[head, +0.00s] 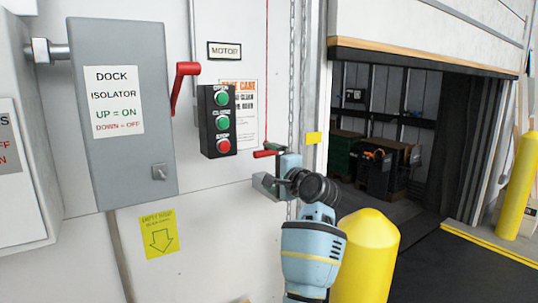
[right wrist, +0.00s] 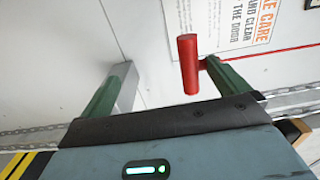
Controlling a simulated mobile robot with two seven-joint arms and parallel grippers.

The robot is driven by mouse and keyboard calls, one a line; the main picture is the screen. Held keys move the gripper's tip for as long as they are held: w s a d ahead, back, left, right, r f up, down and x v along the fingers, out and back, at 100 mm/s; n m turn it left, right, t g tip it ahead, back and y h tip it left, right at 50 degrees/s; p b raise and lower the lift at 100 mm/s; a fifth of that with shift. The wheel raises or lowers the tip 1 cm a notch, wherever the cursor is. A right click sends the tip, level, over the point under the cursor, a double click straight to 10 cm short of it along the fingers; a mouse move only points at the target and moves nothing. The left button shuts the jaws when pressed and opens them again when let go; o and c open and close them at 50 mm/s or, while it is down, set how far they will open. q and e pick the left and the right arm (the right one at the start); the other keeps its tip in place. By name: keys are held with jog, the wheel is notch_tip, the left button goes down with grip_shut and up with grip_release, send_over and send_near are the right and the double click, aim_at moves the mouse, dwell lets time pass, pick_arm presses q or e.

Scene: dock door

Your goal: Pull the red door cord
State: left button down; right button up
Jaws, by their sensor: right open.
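The thin red cord (head: 267,60) hangs down the white wall in the head view, between the push-button box and the chain. Its red handle (head: 263,154) is at the lower end, beside my right gripper (head: 266,167). In the right wrist view, the handle (right wrist: 188,66) shows as a red bar with a short stub. The cord (right wrist: 285,53) runs off to the right from it. My right gripper (right wrist: 167,67) is open, its green fingers apart. The handle appears near the right finger, and I cannot tell whether they touch. My left gripper is not in view.
A grey dock isolator box (head: 120,150) with a red lever (head: 183,82) and a push-button box (head: 218,122) are on the wall at left. A yellow bollard (head: 366,255) stands close to my right arm. The partly raised door (head: 430,58) is at right.

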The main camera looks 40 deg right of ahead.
jog(key=s, duration=0.7)
jog(key=shift+s+a, duration=0.4)
dwell(0.5)
